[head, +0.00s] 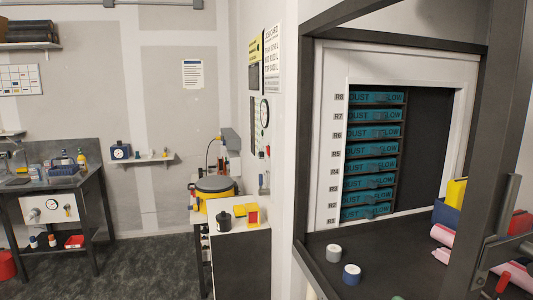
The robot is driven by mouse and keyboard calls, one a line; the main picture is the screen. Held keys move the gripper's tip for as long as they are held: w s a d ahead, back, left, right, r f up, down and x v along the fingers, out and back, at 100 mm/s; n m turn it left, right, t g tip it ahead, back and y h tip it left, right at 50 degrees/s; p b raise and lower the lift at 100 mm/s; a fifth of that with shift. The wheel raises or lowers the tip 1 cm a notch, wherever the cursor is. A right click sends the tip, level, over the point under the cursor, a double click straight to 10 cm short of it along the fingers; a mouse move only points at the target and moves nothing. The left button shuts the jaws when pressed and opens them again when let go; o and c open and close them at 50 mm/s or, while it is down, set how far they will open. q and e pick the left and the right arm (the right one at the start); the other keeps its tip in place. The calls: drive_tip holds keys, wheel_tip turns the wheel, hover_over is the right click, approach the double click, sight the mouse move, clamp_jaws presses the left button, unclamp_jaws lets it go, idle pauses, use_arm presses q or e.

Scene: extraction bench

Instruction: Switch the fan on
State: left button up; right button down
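No fan and no switch that I can clearly make out as the fan's shows in the head view. The extraction bench (385,258) stands at the right, with a dark frame around a recess. In the recess is a stack of teal slatted panels (372,133) with lettering, beside row labels R8 down to R1. A round gauge (264,112) hangs on the wall edge left of the bench. Neither of my grippers can be made out.
A white cabinet (238,228) carries a black pot and a yellow-red box (252,213). Open floor (145,265) lies at left.

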idle(0.8)
use_arm(q)
clamp_jaws()
idle(1.5)
